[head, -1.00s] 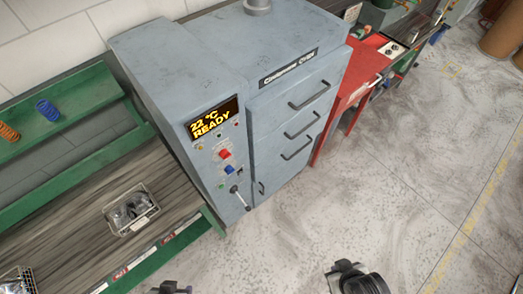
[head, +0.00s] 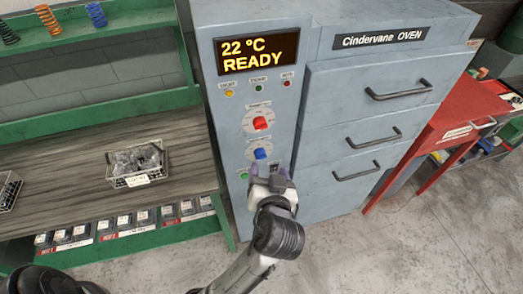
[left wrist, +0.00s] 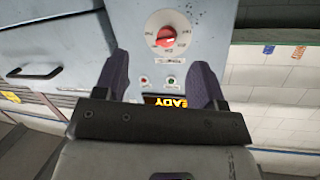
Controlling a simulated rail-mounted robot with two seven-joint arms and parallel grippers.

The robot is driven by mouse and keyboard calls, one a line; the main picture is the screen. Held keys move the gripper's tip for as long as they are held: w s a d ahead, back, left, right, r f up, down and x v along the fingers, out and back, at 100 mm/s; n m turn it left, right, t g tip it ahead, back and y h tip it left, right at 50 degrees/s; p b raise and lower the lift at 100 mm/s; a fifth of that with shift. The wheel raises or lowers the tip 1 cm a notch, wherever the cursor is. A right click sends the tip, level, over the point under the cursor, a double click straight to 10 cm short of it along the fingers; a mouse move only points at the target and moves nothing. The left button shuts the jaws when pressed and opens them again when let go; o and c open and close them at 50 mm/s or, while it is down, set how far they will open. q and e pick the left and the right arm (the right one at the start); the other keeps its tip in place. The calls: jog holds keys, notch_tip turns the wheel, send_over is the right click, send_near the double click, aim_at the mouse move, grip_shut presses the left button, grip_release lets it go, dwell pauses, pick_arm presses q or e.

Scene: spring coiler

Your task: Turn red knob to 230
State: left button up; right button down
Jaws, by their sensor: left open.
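The red knob (head: 260,123) sits on a round white dial on the oven's control panel, below the display (head: 259,52), which reads 22 °C READY. I cannot read the knob's setting. The blue knob (head: 260,154) is just below it. My left gripper (head: 270,170) is open in front of the panel, below the red knob and overlapping the lower edge of the blue dial. In the left wrist view the red knob (left wrist: 166,36) shows beyond the two open fingers (left wrist: 160,82), with nothing between them. My right gripper is not in view.
The grey oven's drawers with handles (head: 398,90) are right of the panel. A green workbench (head: 130,238) with a wire basket (head: 137,180) is at left. Springs (head: 48,18) stand on its upper shelf. A red cabinet (head: 450,131) stands at right.

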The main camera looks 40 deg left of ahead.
aim_at(261, 129)
pick_arm(q)
jog(key=w+a+n+y+b, duration=0.1)
jog(key=w+a, duration=0.2)
jog(key=w+a+r+n+y+b, duration=0.1)
jog(key=w+a+b, duration=0.1)
jog(key=w+a, duration=0.1)
jog(key=w+a+y+b, duration=0.1)
jog(key=w+a+b, duration=0.1)
jog(key=w+a, duration=0.1)
jog(key=shift+a+r+n, duration=0.2)
jog(key=shift+a+n, duration=0.2)
jog(key=shift+a, duration=0.1)
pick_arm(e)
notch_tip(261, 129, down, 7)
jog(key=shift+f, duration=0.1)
pick_arm(q)
jog(key=shift+c, duration=0.2)
